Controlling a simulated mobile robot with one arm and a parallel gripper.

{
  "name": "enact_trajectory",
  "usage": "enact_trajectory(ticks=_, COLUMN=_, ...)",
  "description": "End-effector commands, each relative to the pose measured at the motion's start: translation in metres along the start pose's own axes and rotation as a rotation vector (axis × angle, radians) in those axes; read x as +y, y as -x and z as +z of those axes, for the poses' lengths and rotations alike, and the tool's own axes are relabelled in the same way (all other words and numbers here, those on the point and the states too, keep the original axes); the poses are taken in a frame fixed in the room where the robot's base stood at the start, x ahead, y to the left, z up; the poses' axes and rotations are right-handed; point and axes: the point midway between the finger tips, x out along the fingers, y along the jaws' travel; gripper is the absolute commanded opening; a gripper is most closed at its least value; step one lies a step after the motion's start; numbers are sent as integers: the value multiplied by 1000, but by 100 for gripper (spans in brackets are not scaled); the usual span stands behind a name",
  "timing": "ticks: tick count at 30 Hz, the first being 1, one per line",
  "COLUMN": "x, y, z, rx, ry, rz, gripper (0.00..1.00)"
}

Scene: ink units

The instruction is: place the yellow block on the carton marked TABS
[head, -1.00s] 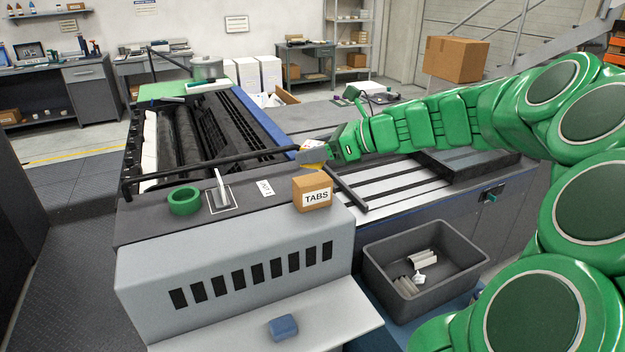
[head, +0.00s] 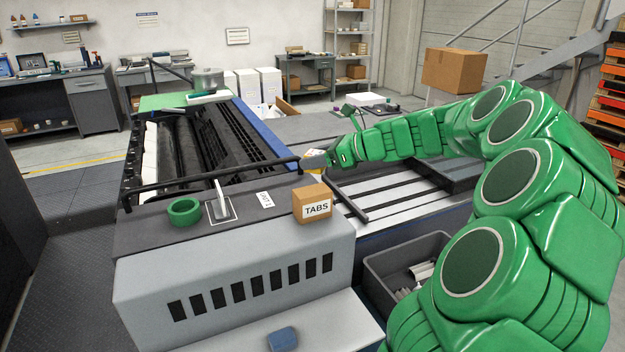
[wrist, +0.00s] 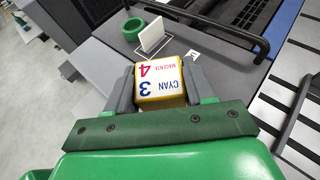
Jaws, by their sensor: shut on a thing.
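The yellow block (wrist: 160,82) shows in the wrist view between the two fingers of my gripper (wrist: 162,88). Its white face reads CYAN 3 and MAGENTA 4. In the head view my gripper (head: 314,160) is shut on it, and only a little of the yellow block (head: 311,178) shows. The carton marked TABS (head: 317,208) is a small brown box on the dark top of the grey machine. My gripper and the block are behind and above the carton in the head view, apart from it. I cannot make out the carton in the wrist view.
A green tape ring (head: 184,211), an upright white card (head: 221,198) and a small white label (head: 265,200) lie left of the carton. A black rail (head: 215,178) runs behind them. A dark bin (head: 385,268) stands at the lower right, partly hidden by my arm.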

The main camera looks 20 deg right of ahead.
Motion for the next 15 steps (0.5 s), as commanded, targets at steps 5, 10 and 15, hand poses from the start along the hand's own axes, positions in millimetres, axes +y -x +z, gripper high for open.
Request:
enact_trajectory(ticks=5, x=-15, y=-18, z=-19, rx=0, ry=-6, rz=4, gripper=23)
enact_trajectory(ticks=10, x=-27, y=-30, z=-31, rx=-1, ry=-4, rz=3, gripper=23)
enact_trajectory(ticks=15, x=-33, y=-36, z=-37, rx=-1, ry=-3, rz=2, gripper=23)
